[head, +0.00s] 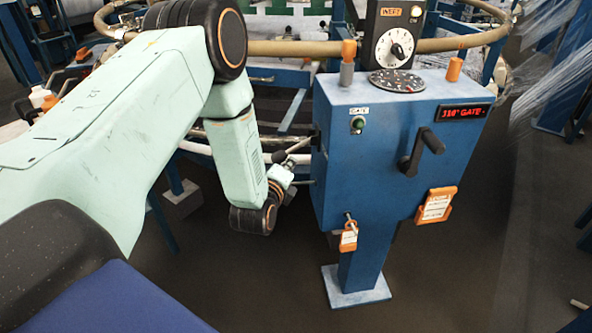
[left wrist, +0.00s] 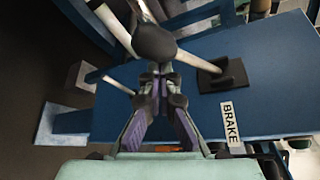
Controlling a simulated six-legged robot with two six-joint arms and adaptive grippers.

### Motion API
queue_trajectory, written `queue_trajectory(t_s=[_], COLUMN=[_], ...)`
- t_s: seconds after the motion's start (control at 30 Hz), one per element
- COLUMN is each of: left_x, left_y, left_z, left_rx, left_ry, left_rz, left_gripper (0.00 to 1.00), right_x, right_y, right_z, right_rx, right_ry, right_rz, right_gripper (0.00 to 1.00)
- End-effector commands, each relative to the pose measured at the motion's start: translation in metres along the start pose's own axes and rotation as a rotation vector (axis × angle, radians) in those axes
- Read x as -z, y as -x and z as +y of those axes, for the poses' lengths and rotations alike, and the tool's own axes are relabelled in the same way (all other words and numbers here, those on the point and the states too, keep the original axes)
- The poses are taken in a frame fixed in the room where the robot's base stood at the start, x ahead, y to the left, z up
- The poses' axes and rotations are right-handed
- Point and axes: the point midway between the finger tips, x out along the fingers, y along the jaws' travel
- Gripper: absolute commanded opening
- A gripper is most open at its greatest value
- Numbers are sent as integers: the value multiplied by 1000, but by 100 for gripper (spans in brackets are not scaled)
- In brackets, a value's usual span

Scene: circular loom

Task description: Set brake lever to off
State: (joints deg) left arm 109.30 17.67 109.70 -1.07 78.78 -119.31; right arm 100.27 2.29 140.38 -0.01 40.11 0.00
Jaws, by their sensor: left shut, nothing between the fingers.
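The brake lever is a pale rod with a dark round knob (left wrist: 155,42). It comes out of a dark slotted plate (left wrist: 232,74) on the side of the blue control pedestal (left wrist: 270,95). A white BRAKE label (left wrist: 231,123) is beside the plate. In the head view the lever knob (head: 279,157) sticks out left of the pedestal (head: 345,180). My left gripper (left wrist: 157,82) is shut and empty, its fingertips close to the knob; I cannot tell whether they touch. It also shows in the head view (head: 284,174), beside the pedestal. My right gripper is out of view.
The pedestal's front has a black crank handle (head: 421,152), a red "310° GATE" display (head: 464,113) and orange-framed tags (head: 436,205). The loom's ring rail (head: 290,47) runs behind. Dark floor (head: 450,270) lies open in front.

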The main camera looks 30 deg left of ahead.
Motion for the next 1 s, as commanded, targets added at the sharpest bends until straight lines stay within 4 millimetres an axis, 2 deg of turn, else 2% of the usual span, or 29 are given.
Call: queue_trajectory(t_s=[0.47,1.0], left_x=[-2,-7], left_y=[1,4], left_z=[-1,-4], left_rx=[-1,-35], left_ry=[-2,-64], left_rz=[0,-1], left_gripper=[0,0], right_x=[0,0], right_y=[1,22], right_z=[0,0], right_rx=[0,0], right_ry=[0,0], right_rz=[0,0], right_gripper=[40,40])
